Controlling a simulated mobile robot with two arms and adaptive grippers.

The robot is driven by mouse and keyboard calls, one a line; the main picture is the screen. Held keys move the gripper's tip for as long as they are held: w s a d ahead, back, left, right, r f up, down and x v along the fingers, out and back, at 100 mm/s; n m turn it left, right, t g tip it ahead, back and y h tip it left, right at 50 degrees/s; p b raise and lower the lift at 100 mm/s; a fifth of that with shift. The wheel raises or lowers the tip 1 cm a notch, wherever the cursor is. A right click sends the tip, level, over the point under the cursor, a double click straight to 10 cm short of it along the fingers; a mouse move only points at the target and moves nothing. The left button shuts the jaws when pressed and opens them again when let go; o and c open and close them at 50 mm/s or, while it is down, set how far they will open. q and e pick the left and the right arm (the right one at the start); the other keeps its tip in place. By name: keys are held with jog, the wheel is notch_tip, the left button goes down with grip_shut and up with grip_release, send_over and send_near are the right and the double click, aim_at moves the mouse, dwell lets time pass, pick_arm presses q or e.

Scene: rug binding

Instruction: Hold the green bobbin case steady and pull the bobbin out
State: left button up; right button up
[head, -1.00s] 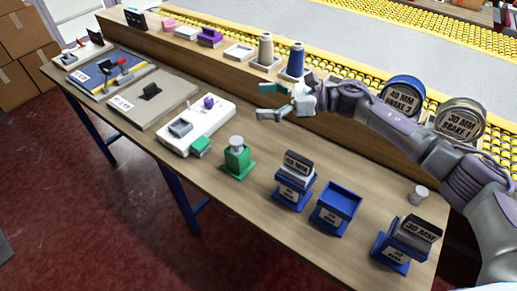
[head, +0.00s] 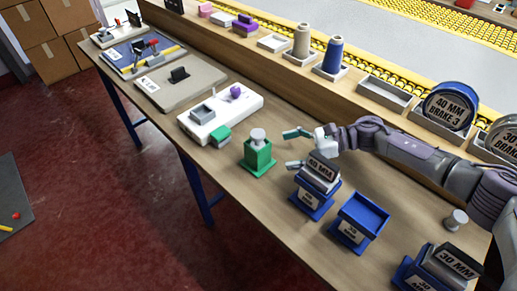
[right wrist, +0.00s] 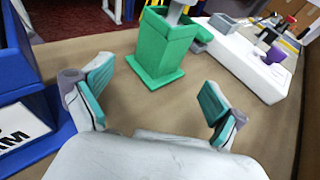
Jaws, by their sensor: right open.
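The green bobbin case (head: 258,159) stands upright on the wooden table, with the grey bobbin (head: 258,136) sticking out of its top. My right gripper (head: 291,149) is open and empty, just to the right of the case, with its fingers pointing toward it. In the right wrist view the case (right wrist: 160,48) stands ahead, beyond and between the two open teal fingertips (right wrist: 160,92), apart from them. Only the lower part of the bobbin (right wrist: 175,12) shows there; its top is cut off. My left gripper is not in view.
A blue stand with a 40 MM block (head: 318,176) is close beside my right gripper. An empty blue stand (head: 360,218) and a 30 MM stand (head: 440,270) lie further right. A white tray with a purple knob (head: 222,113) is left of the case. A loose grey spool (head: 456,219) stands near the right.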

aim_at(267, 155)
jog(key=b+x, duration=0.1)
jog(key=x, duration=0.5)
jog(key=shift+f, duration=0.1)
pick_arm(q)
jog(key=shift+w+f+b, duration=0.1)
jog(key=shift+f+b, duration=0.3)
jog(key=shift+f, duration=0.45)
pick_arm(e)
jog(key=shift+a+f, duration=0.1)
jog(key=shift+a, duration=0.65)
jog(key=c, duration=0.8)
jog(key=shift+o, duration=0.2)
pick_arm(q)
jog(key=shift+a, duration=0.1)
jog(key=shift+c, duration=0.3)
